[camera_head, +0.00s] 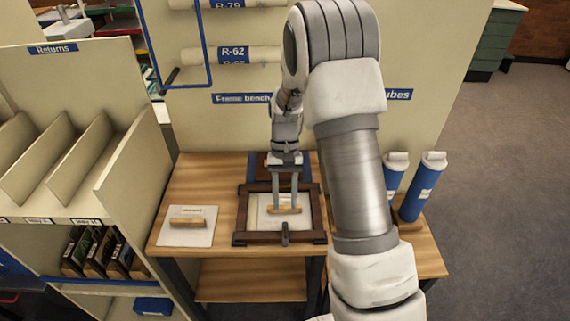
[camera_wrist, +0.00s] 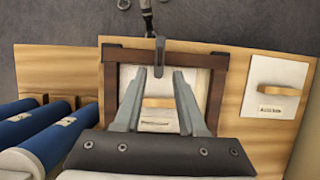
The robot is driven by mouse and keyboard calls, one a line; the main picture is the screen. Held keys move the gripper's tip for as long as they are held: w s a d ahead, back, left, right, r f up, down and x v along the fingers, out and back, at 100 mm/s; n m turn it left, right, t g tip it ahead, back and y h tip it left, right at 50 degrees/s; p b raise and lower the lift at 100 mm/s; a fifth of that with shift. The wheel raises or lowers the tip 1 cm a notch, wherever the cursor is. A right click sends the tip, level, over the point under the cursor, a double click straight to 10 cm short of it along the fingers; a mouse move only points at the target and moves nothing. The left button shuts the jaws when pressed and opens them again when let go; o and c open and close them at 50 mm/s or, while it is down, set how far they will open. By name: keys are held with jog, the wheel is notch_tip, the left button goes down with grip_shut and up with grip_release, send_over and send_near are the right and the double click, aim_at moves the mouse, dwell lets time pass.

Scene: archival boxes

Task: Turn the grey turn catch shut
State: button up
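The grey turn catch (camera_head: 285,233) sits at the middle of the near rail of a dark brown frame (camera_head: 243,215). It points across the rail, and also shows in the wrist view (camera_wrist: 159,56), where one end reaches past the inner edge. A pale panel (camera_head: 265,220) with a wooden handle (camera_head: 285,211) lies inside the frame. My gripper (camera_head: 285,205) points down over the panel. Its fingers (camera_wrist: 159,72) are apart with nothing seen gripped between them, and the catch is beyond their tips in the wrist view. Finger height above the handle is unclear.
A pale board with a wooden handle (camera_head: 188,222) lies on the bench (camera_head: 225,180) left of the frame. Blue tubes (camera_head: 421,190) stand at right. A shelf unit (camera_head: 125,175) borders the bench at left, and a panel with rolls (camera_head: 430,50) rises behind.

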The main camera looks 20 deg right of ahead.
jog(key=v, duration=1)
jog(key=shift+w+r+p, duration=0.15)
jog(key=shift+r+p, duration=0.15)
jog(key=s+a+r+n+t, duration=0.1)
jog(key=s+r+t, duration=0.4)
jog(key=s+r, duration=0.65)
jog(key=s+r+n+t, duration=0.1)
jog(key=s+t, duration=0.1)
jog(key=s, duration=0.3)
jog(key=s+a+r+n+t+h, duration=0.1)
jog(key=s+r+t, duration=0.1)
jog(key=s, duration=0.4)
jog(key=shift+s+r+t, duration=0.2)
jog(key=shift+r+t, duration=0.05)
jog(key=shift+t, duration=0.15)
